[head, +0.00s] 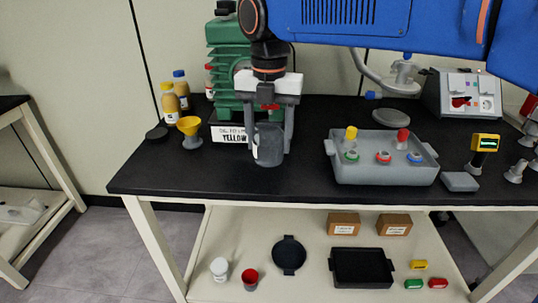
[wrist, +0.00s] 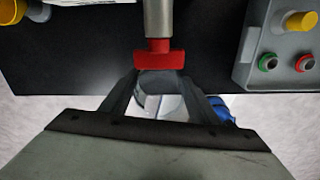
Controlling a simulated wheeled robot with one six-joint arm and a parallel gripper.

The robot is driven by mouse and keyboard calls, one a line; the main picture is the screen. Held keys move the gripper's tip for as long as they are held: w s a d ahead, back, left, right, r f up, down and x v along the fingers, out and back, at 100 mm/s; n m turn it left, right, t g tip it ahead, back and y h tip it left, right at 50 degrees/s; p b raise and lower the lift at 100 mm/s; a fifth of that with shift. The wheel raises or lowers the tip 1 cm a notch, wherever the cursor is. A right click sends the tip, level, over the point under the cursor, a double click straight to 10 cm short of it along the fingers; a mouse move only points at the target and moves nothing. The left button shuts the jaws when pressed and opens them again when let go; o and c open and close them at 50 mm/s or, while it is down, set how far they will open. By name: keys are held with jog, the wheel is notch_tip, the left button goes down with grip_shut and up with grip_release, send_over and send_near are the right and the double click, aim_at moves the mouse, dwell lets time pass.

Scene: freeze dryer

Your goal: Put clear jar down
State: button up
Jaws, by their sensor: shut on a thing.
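The clear jar (head: 268,148) looks grey and see-through, with a pale patch on its left side, and is upright. My gripper (head: 267,143) reaches down from above, with one finger on each side of the jar, shut on it. In the wrist view, part of the jar (wrist: 155,98) shows between the two dark fingers. The jar is over the black bench top (head: 305,178), in front of the green machine. I cannot tell whether its base touches the bench.
A grey tray (head: 386,174) with several coloured parts stands to the right. The green machine (head: 228,60) is behind. Bench is clear between jar and tray.

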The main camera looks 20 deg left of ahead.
aim_at(269, 123)
jog(key=shift+f, duration=2.45)
jog(key=o, duration=1.1)
jog(key=shift+f, duration=0.1)
jog(key=shift+c, duration=0.2)
notch_tip(269, 123, up, 12)
jog(key=shift+r, duration=0.15)
